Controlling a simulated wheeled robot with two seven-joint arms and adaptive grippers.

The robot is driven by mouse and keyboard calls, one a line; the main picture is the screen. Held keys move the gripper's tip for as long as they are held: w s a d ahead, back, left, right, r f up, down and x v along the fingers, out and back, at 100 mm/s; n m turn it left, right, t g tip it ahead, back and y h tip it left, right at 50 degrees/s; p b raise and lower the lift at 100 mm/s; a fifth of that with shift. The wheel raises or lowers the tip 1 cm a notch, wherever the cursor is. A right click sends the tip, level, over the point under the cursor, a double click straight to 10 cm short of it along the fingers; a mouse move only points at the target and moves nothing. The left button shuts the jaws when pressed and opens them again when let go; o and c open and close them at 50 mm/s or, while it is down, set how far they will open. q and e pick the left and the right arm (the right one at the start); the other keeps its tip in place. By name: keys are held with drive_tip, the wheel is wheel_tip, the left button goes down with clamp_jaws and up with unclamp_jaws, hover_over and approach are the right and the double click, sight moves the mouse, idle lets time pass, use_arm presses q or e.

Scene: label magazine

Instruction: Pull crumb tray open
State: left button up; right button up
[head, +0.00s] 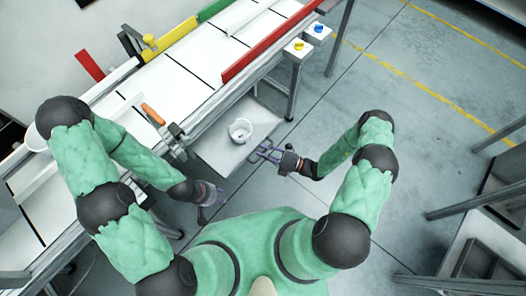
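A flat grey tray, which looks like the crumb tray (214,151), sticks out from under the long conveyor bench in the head view. A white cup-like container (240,130) is on it or just above it. My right gripper (260,151) is at the tray's right-hand edge, its fingers apart and pointing left; I cannot tell whether they touch the tray. My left gripper (212,205) hangs below the tray's lower edge in the picture, its fingers apart and empty.
The bench (180,85) has a red rail (270,45) along its edge. An orange-handled part (153,114) is on the bench edge near my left arm. A small stand carries a yellow knob (299,45) and a blue knob (318,28). Open grey floor (400,100) lies to the right.

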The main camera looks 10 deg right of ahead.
idle(0.3)
drive_tip(key=v, duration=1.2)
drive_tip(key=s+a+f+n+g+h+p, duration=0.1)
drive_tip(key=s+a+n+g+h, duration=0.5)
drive_tip(key=n, duration=0.7)
drive_tip(key=s+a+f+n+g+h, duration=0.1)
drive_tip(key=s+a+n+g+h, duration=0.3)
drive_tip(key=s+n+g, duration=0.7)
drive_tip(key=w+a+r+n+t+h, duration=0.1)
drive_tip(key=w+r+n+t+h, duration=0.2)
drive_tip(key=w+n+t, duration=0.4)
drive_tip(key=w+r+n, duration=0.1)
drive_tip(key=w+n, duration=0.1)
drive_tip(key=n, duration=0.6)
drive_tip(key=shift+w+a+r+p, duration=0.25)
drive_tip(key=shift+w+r+p, duration=0.05)
drive_tip(key=shift+w+r, duration=0.1)
